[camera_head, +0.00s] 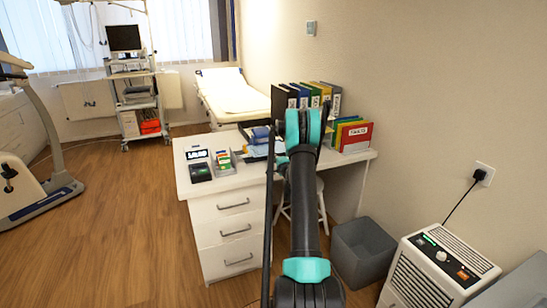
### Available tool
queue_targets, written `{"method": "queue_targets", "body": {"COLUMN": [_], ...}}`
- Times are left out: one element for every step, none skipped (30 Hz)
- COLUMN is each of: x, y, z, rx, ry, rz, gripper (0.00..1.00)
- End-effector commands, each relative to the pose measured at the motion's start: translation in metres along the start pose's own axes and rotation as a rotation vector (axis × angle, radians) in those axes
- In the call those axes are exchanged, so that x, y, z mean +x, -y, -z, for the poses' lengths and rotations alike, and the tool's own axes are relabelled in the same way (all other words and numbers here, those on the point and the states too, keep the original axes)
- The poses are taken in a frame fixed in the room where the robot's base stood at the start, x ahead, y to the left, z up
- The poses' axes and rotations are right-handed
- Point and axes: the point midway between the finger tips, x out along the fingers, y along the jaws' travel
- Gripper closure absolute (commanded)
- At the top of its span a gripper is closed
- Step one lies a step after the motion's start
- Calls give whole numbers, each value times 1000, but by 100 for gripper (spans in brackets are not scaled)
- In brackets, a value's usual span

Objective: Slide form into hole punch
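My arm reaches forward over the white desk (228,199), and its teal and black joint covers part of the desktop. The end of my arm is behind this joint, and I cannot make out my gripper's fingers or whether they hold anything. Blue and dark items (259,134) lie on the desk just left of the joint, partly hidden; I cannot tell whether the hole punch is among them. A pale, bluish sheet-like patch (257,150) shows beside them and may be the form, but it is too small to be sure.
A black device (200,172), a small sign (197,155) and a tray of colored cards (224,163) stand on the desk's left. Binders (324,96) and colored folders (354,135) stand at the back. A grey bin (362,250) and a white appliance (440,268) stand right.

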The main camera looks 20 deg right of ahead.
Motion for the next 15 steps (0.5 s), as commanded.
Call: {"method": "queue_targets", "body": {"x": [1, 1, 2, 2, 2, 3, 3, 4, 4, 4, 4, 4, 4, 4, 4], "y": [0, 0, 0, 0, 0, 0, 0, 0, 0, 0, 0, 0, 0, 0, 0], "z": [0, 0, 0, 0, 0, -1, -1, -1, -1, -1, -1, -1, -1, -1, -1], "rx": [0, 0, 0, 0, 0, 0, 0, 0, 0, 0, 0, 0, 0, 0, 0], "ry": [0, 0, 0, 0, 0, 0, 0, 0, 0, 0, 0, 0, 0, 0, 0], "rz": [0, 0, 0, 0, 0, 0, 0, 0, 0, 0, 0, 0, 0, 0, 0], "gripper": [100, 100, 100, 100, 100, 100, 100, 100, 100, 96, 92, 87, 84, 80, 75]}}
